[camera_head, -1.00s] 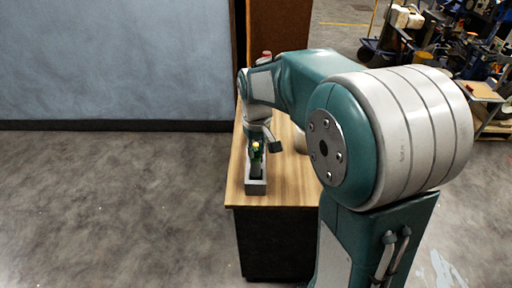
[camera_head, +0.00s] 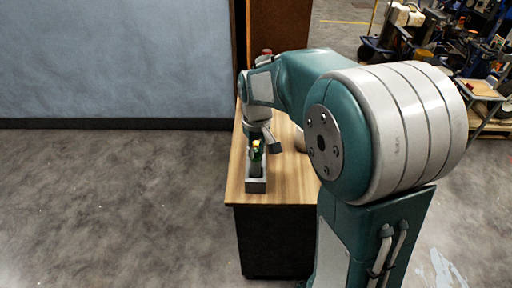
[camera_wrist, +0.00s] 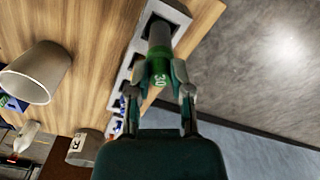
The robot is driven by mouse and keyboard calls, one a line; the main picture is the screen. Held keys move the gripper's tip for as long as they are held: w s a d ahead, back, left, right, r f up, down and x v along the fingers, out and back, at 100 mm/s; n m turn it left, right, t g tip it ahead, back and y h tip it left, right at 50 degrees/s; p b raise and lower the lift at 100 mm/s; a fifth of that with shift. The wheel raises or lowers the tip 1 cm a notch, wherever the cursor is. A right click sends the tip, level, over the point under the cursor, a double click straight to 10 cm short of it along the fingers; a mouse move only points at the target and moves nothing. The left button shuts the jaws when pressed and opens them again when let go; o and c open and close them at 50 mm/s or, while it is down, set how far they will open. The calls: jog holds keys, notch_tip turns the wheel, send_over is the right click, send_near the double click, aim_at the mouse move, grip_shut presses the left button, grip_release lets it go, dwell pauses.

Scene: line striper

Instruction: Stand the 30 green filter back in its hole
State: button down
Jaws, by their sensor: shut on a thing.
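The green filter marked 30 (camera_wrist: 160,70) is between the fingertips of my gripper (camera_wrist: 163,84) in the wrist view. My gripper is shut on it. The filter's grey far end reaches into or over the end hole of the grey rack (camera_wrist: 176,13); I cannot tell how deep it sits.
The rack stands on a wooden table (camera_head: 289,185) near its left edge. In the wrist view a grey cup (camera_wrist: 36,73) and a grey container labelled R (camera_wrist: 85,149) are beside the rack. Small blue items (camera_wrist: 118,127) are farther along it.

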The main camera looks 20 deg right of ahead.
jog(key=shift+f, duration=1.7)
dwell(0.4)
jog(key=shift+c, duration=2.3)
grip_release()
jog(key=o, duration=0.3)
jog(key=shift+r, duration=3.5)
